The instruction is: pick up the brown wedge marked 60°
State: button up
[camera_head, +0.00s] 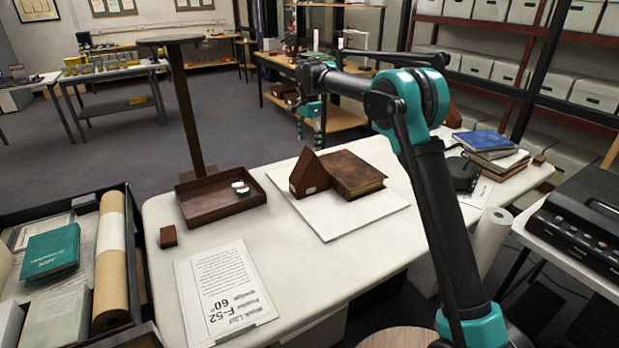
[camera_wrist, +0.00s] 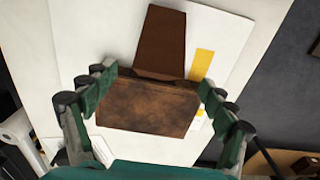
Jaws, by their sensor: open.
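A brown wedge (camera_head: 309,174) with a small pale label stands on a white board (camera_head: 345,222). It leans against or touches a brown leather-bound book (camera_head: 352,172); I cannot tell which. The label is too small to read. In the wrist view the wedge (camera_wrist: 161,40) lies beyond the book (camera_wrist: 148,108). My gripper (camera_head: 312,108) is open and empty, pointing down above the board. In the wrist view its fingers (camera_wrist: 158,92) appear on either side of the book, with the wedge ahead of them.
A brown tray (camera_head: 222,213) with small pale items sits left of the board. A printed sheet (camera_head: 226,290) reading "F-52" and "60°" lies in front. A small brown block (camera_head: 168,237) is near the left edge. Stacked books (camera_head: 490,145) and a dark round object (camera_head: 456,174) stand right.

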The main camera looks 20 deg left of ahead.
aim_at(310, 160)
notch_tip(310, 160, down, 8)
jog(key=shift+d+f, duration=0.1)
dwell(0.4)
jog(key=c, duration=1.3)
